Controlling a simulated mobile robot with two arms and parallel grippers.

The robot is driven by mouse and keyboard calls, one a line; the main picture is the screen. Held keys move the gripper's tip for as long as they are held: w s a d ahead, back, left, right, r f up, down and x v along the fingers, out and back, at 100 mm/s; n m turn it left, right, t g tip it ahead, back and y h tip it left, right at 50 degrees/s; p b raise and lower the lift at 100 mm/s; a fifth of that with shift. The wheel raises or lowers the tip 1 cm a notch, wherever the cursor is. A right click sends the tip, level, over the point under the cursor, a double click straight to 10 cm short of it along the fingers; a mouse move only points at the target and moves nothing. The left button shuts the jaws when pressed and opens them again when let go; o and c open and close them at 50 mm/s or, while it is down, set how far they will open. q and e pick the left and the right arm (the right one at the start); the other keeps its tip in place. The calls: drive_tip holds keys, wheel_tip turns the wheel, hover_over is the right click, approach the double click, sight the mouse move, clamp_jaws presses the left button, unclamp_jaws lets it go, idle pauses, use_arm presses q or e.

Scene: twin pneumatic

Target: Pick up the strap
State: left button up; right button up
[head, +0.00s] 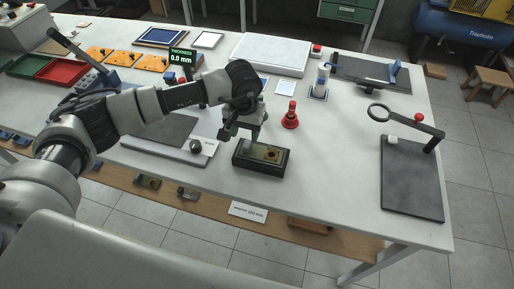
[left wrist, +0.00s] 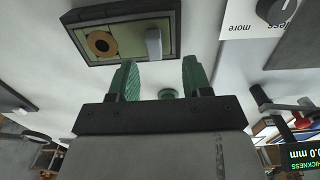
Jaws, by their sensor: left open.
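My left gripper (head: 246,138) comes down over the near middle of the white table, close above a black-framed tray (head: 240,162). In the left wrist view its two green fingers (left wrist: 158,72) are spread apart, with nothing between them. The tray (left wrist: 125,12) holds an olive plate (left wrist: 128,37) with a copper-brown ring (left wrist: 101,43) and a small pale grey block (left wrist: 153,42). I cannot tell for sure which piece is the strap. The fingertips appear short of the tray, not touching it. The gripper partly hides the tray's back left in the head view.
A magnifier stand on a dark mat (head: 410,190) is at the right. The table between tray and mat is clear.

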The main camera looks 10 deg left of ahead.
sight(247, 143)
use_arm(q)
drive_tip(key=f, duration=0.1)
drive_tip(key=f+p, duration=0.2)
drive_tip(key=shift+s+d+f, duration=0.3)
drive_tip(key=shift+s, duration=0.1)
drive_tip(key=shift+w+f, duration=0.1)
drive_tip(key=shift+f, duration=0.4)
clamp_jaws()
